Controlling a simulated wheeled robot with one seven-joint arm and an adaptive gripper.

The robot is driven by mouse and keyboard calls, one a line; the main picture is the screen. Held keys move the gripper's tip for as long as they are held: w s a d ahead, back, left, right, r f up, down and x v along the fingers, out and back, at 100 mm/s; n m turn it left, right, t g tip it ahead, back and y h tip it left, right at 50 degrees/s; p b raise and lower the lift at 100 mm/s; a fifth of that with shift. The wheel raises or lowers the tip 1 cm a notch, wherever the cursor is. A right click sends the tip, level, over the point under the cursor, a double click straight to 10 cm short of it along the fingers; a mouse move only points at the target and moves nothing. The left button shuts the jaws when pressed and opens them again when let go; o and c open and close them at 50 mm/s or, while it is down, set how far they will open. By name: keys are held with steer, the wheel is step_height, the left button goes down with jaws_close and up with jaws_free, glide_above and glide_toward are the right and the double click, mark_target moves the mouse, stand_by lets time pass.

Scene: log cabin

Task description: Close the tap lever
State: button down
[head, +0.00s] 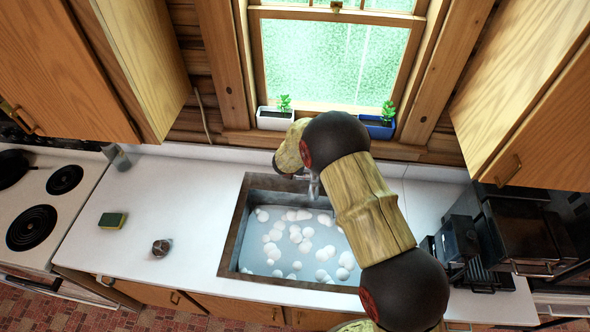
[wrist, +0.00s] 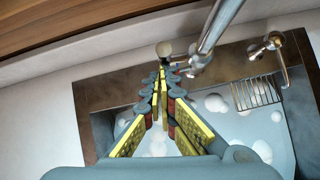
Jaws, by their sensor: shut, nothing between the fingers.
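The metal tap (wrist: 217,28) crosses the upper middle of the wrist view, its spout over the sink. A rounded knob (wrist: 164,50) shows at its left, just beyond my fingertips, and looks like a lever end. A second metal handle (wrist: 268,46) stands to the right of the spout. My gripper (wrist: 162,74) is shut and empty, with its tips close to the tap's left side; I cannot tell whether they touch it. In the head view part of the tap (head: 314,186) shows beside my arm, which hides the rest and the fingers.
The sink (head: 232,238) holds bluish water with white foam clumps. A sponge (head: 112,220) and a small round object (head: 161,247) lie on the left counter. Two planters, white (head: 274,120) and blue (head: 377,129), stand on the sill. A dark appliance (head: 458,238) is at the right.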

steer(key=shift+w+r+p, duration=0.3)
steer(key=shift+w+p, duration=0.1)
steer(key=shift+w, duration=0.5)
steer(key=shift+r, duration=0.15)
step_height(320, 180, up, 9)
steer(key=s+p, duration=0.2)
steer(key=p, duration=0.3)
steer(key=shift+s+a, duration=0.25)
steer(key=shift+s, duration=0.1)
